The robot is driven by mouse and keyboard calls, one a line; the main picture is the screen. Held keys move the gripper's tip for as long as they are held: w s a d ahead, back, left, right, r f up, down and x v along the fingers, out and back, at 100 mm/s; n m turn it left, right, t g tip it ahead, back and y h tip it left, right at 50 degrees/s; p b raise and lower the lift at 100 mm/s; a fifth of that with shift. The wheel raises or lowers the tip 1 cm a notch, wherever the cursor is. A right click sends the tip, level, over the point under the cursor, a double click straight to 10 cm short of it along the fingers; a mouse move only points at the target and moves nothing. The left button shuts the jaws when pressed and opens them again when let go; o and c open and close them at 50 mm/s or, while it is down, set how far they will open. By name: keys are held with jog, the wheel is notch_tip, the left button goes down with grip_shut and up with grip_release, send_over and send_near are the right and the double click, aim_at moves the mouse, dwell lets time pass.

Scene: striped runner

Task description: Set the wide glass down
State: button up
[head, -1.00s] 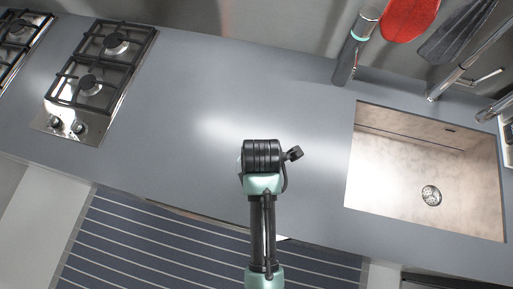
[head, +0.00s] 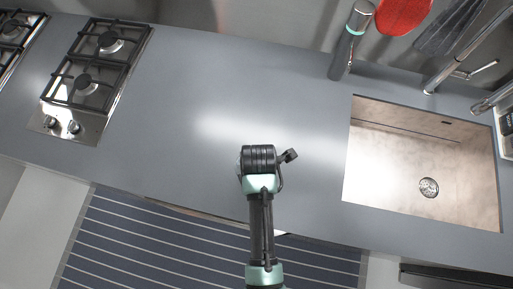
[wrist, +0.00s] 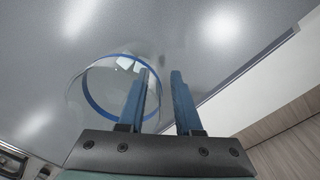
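The wide glass (wrist: 98,68) is clear with a blue ring and shows in the wrist view at left of centre, over the grey counter (wrist: 190,55). It appears to stand on the counter, though its base contact is hard to make out. My gripper (wrist: 162,73) has two blue fingers spread apart. The left finger overlaps the glass's circle and the right finger is outside it, with a gap between them; neither clearly pinches the wall. In the head view my wrist hides the fingers and most or all of the glass.
A gas hob (head: 97,75) is at the left of the counter. A sink (head: 420,170) is at the right. A dark cylindrical bottle or mill (head: 350,42) stands at the back, near a red utensil (head: 402,12). The counter between hob and sink is largely clear.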

jog(key=shift+r, duration=0.1)
notch_tip(320, 180, up, 12)
jog(key=shift+s, duration=0.2)
dwell(0.3)
jog(key=shift+d, duration=0.1)
dwell(0.4)
